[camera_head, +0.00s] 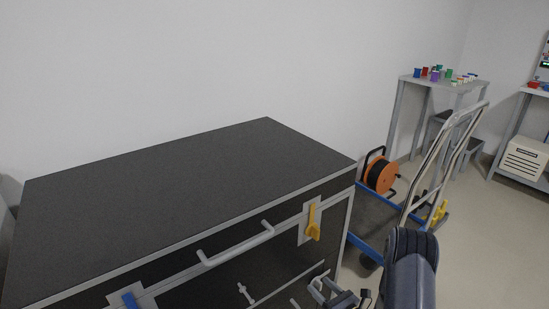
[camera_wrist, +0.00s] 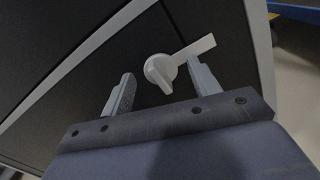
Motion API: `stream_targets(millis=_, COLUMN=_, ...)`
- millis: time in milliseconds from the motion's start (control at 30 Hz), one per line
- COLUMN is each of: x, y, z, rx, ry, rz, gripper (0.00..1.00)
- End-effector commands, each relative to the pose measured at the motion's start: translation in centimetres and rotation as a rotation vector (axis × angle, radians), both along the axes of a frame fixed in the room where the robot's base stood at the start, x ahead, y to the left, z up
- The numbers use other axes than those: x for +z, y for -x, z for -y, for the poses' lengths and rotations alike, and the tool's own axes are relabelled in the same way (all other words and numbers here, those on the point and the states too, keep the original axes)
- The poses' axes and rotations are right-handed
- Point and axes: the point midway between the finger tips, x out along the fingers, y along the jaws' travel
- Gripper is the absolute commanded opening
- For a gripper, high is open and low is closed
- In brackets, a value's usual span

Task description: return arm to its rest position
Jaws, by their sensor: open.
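My gripper (camera_head: 335,293) is low at the front of a dark cabinet (camera_head: 190,185), near the bottom edge of the head view. In the wrist view my gripper (camera_wrist: 160,80) is open, its two grey fingers apart. A white lever knob (camera_wrist: 160,70) on the cabinet's dark front shows between and beyond the fingertips. Its arm points up and to the right. I cannot tell whether the fingers touch it, and nothing is seen held. My dark arm link rises at the lower right of the head view.
The cabinet front has a white bar handle (camera_head: 236,246), a yellow lever (camera_head: 313,224) and a blue lever (camera_head: 131,300). Right of it stands a blue trolley (camera_head: 372,215) with an orange cable reel (camera_head: 380,174). A table (camera_head: 442,84) holds small coloured items. Floor is clear at right.

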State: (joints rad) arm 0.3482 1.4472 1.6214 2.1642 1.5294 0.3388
Motion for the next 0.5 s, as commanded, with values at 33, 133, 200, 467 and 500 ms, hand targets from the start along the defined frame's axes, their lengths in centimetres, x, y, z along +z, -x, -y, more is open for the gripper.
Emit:
stream_targets(millis=33, x=0.1, y=0.01, z=-0.02, rx=0.0, ry=0.028, rz=0.02, gripper=0.58)
stream_targets(millis=133, x=0.12, y=0.02, z=-0.04, rx=0.0, ry=0.086, rz=0.062, gripper=0.58)
stream_targets(millis=200, x=0.11, y=0.02, z=-0.05, rx=0.0, ry=0.118, rz=0.086, gripper=0.58)
stream_targets(millis=467, x=0.04, y=0.68, z=0.44, rx=-0.001, ry=0.16, rz=0.116, gripper=0.58)
stream_targets(millis=500, x=0.03, y=0.75, z=0.48, rx=-0.001, ry=0.16, rz=0.116, gripper=0.58)
